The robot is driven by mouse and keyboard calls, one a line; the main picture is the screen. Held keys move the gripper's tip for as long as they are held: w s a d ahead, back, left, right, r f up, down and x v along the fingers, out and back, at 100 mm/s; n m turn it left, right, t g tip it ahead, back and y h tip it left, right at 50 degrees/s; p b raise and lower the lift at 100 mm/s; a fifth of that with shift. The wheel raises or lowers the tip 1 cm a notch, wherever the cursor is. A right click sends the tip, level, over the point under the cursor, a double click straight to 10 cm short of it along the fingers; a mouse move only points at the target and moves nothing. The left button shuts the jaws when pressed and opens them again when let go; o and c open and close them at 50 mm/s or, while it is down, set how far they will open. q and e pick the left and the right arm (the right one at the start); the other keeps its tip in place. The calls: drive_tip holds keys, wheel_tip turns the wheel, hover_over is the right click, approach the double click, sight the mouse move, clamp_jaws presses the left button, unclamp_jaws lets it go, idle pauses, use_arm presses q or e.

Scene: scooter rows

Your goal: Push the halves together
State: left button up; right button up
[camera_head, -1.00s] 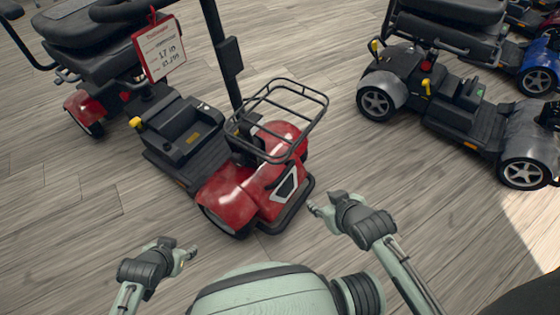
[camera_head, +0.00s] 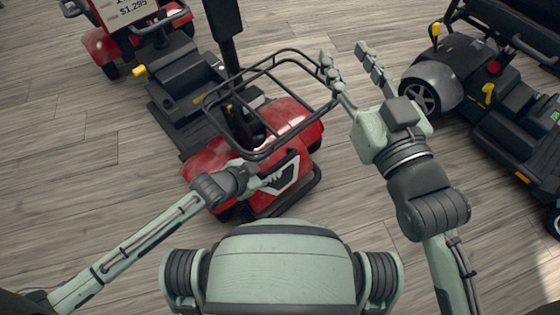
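The red scooter's front half (camera_head: 220,152) stands in the middle, with a glossy red nose and a black wire basket (camera_head: 262,153) above it. Its rear half, with a black box-like part (camera_head: 187,78) and a red rear fender (camera_head: 100,46), is behind it to the upper left. I cannot tell whether a gap separates the halves. My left gripper (camera_head: 262,179) is at the nose's front; contact and its finger opening are unclear. My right gripper (camera_head: 349,62) is open and empty, its fingers spread just right of the basket, the left finger close to its rim.
A grey and black scooter (camera_head: 510,115) stands at the right, with yellow levers and a grey fender. A price sign (camera_head: 125,12) hangs over the red scooter's rear. Bare wooden floor (camera_head: 70,150) lies open at the left.

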sight(280, 164)
use_arm(q)
drive_tip(key=b+x, duration=0.1)
drive_tip(key=x, duration=0.4)
drive_tip(key=shift+f+b, duration=0.15)
drive_tip(key=shift+b, duration=0.15)
drive_tip(key=shift+w+d+f, duration=0.3)
drive_tip(key=shift+w, duration=0.05)
use_arm(e)
wheel_tip(280, 164, up, 8)
drive_tip(key=s+a+t+y, duration=0.1)
drive_tip(key=s+t+y, duration=0.1)
drive_tip(key=t, duration=0.2)
drive_tip(key=shift+s+a, duration=0.15)
drive_tip(key=shift+f, duration=0.1)
use_arm(q)
clamp_jaws()
